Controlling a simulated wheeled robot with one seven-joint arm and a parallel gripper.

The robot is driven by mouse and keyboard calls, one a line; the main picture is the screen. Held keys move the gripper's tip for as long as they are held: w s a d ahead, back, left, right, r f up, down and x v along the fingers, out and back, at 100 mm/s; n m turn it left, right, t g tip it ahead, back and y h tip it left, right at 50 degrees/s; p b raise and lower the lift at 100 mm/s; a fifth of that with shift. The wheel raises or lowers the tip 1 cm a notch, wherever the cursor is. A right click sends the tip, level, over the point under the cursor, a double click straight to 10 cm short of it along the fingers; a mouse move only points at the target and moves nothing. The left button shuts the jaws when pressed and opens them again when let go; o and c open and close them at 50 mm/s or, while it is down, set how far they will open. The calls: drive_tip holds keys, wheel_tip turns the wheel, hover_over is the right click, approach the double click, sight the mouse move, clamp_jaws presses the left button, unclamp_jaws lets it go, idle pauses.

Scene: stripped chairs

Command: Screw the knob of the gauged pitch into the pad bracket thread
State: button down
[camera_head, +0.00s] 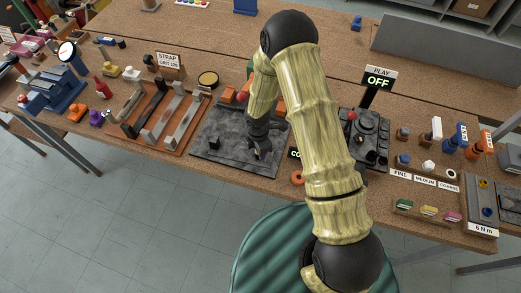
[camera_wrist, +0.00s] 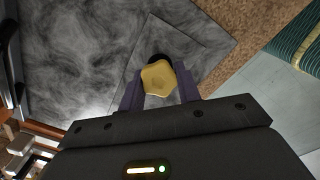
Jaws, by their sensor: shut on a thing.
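My gripper (camera_head: 259,150) is low over the dark grey mottled plate (camera_head: 225,163) in the middle of the bench. In the wrist view its two purple fingers are shut on a yellow lobed knob (camera_wrist: 160,78), one finger on each side. A dark round part (camera_wrist: 159,58) shows just beyond the knob; I cannot tell whether it belongs to the knob or lies under it. The knob is hidden in the head view. I cannot make out the pad bracket or its thread for certain. A small dark piece (camera_head: 214,142) stands on the plate left of my gripper.
Labels FINE, MEDIUM and COARSE (camera_head: 425,181) stand at the right, with small knobs behind and coloured pieces in front. A "PLAY OFF" sign (camera_head: 379,79) rises behind a dark fixture (camera_head: 368,137). An orange rack of bars (camera_head: 160,132) lies left of the plate.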

drive_tip(key=shift+a+t+h+b, duration=0.1)
drive_tip(key=shift+t+h+b, duration=0.45)
drive_tip(key=shift+b, duration=0.9)
drive_tip(key=shift+g, duration=0.25)
drive_tip(key=m, duration=0.5)
drive_tip(key=shift+g+h, duration=0.25)
drive_tip(key=shift+g, duration=0.05)
drive_tip(key=m, duration=0.3)
drive_tip(key=shift+g, duration=0.3)
drive_tip(key=shift+w+m, duration=0.1)
drive_tip(key=shift+m, duration=0.6)
drive_tip(key=c, duration=0.9)
unclamp_jaws()
drive_tip(key=shift+r, duration=0.1)
